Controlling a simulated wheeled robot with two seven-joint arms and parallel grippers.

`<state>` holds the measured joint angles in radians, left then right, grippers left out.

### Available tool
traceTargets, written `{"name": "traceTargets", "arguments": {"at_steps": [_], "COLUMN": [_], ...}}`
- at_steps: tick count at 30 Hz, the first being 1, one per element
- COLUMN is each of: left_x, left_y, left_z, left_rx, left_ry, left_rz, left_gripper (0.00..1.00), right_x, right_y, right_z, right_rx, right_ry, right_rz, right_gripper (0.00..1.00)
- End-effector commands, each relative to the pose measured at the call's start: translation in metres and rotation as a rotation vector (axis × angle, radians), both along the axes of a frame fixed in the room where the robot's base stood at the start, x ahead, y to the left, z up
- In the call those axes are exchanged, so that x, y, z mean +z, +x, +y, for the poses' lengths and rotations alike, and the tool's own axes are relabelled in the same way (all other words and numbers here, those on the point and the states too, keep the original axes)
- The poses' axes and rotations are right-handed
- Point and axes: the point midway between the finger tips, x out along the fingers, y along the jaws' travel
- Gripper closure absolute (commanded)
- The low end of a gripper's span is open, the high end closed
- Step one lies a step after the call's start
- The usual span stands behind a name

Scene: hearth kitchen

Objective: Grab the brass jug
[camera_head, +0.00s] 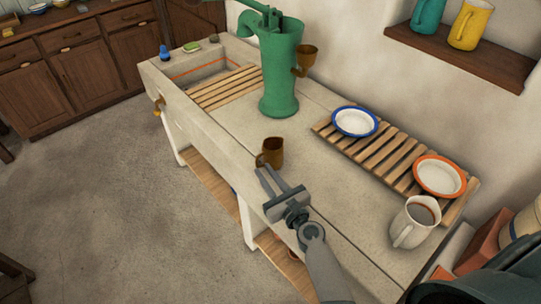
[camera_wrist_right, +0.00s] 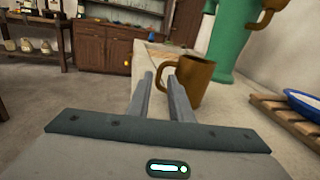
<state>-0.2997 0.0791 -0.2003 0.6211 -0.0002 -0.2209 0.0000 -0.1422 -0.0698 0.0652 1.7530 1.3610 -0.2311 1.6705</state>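The brass jug (camera_head: 272,152), a small brown-gold mug shape, stands upright on the pale stone counter near its front edge. In the right wrist view the jug (camera_wrist_right: 193,82) is just ahead, right of centre, with its handle facing left. My right gripper (camera_head: 264,170) is just short of the jug, on the near side. Its fingers are apart with nothing between them. In the wrist view the fingertips (camera_wrist_right: 160,77) are by the handle, the right one overlapping it; I cannot tell whether they touch. My left gripper is not in view.
A slatted rack (camera_head: 385,155) holds a blue-rimmed bowl (camera_head: 355,121) and an orange-rimmed bowl (camera_head: 439,176). A white pitcher (camera_head: 412,222) stands at right. The counter left of the jug is clear.

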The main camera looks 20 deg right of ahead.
Motion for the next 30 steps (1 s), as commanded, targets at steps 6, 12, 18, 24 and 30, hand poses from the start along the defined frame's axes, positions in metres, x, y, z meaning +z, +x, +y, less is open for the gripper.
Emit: {"name": "traceTargets", "arguments": {"at_steps": [6, 12, 18, 24, 30], "left_x": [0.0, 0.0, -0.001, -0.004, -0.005], "left_y": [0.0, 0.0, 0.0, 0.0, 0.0], "left_z": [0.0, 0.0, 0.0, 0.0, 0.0], "left_rx": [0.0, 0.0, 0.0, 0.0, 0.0], "left_ry": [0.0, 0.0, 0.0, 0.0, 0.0], "left_rz": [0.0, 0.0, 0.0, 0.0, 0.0], "left_gripper": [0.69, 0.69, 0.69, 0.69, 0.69], "right_x": [0.0, 0.0, 0.0, -0.002, -0.002], "right_y": [0.009, 0.009, 0.016, 0.04, 0.058], "right_z": [0.001, 0.001, 0.002, 0.006, 0.008], "right_rx": [0.0, 0.0, 0.0, 0.0, 0.0], "right_ry": [-0.001, -0.001, 0.0, -0.001, 0.0], "right_rz": [0.001, 0.001, -0.001, -0.001, 0.0], "right_gripper": [0.81, 0.81, 0.81, 0.81, 0.81]}}
